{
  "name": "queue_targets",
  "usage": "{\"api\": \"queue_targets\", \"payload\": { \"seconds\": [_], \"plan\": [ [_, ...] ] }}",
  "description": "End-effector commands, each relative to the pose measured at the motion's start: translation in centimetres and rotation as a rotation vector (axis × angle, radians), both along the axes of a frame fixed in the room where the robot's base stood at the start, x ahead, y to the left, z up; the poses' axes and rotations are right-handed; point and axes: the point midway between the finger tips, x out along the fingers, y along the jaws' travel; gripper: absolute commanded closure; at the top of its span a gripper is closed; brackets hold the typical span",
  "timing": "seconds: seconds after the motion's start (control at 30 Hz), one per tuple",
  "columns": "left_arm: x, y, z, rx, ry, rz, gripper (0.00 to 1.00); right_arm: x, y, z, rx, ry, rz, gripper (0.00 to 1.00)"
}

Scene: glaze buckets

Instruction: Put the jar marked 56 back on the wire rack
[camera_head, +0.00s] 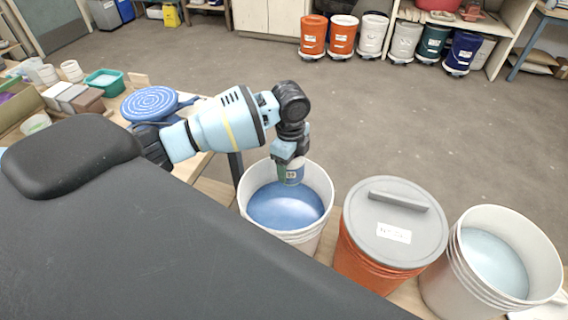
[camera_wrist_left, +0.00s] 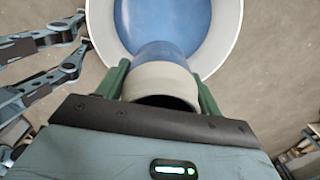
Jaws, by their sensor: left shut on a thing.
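My left gripper (camera_head: 290,161) is shut on a small jar (camera_head: 291,174), pointing down over a white bucket (camera_head: 327,181) of blue glaze (camera_head: 285,207). In the left wrist view, the jar (camera_wrist_left: 163,82) sits between the green fingers of the gripper (camera_wrist_left: 163,92), with a grey rim and a blue lower part. Its lower end is within the bucket's mouth; I cannot tell whether it touches the glaze. I cannot make out a wire rack.
An orange bucket with a grey lid (camera_head: 395,222) stands right of the glaze bucket, then a white bucket of pale blue glaze (camera_head: 494,262). A blue round patterned disc (camera_head: 150,103) and a green tub (camera_head: 104,83) are on the left bench.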

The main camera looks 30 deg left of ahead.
Motion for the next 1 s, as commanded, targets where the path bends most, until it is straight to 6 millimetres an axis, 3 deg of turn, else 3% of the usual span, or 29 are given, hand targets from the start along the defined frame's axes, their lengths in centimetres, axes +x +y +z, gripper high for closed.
{"api": "queue_targets", "payload": {
  "seconds": [0.5,1.0],
  "plan": [
    [-4.1,-4.3,5.4,-0.029,0.004,0.780,0.71,-0.4,-0.4,-0.6,-0.011,0.012,0.006,0.64],
    [-9.2,-6.3,8.4,-0.008,0.020,1.437,0.71,-0.6,-0.7,-0.9,-0.020,0.017,0.009,0.64]
  ]
}}
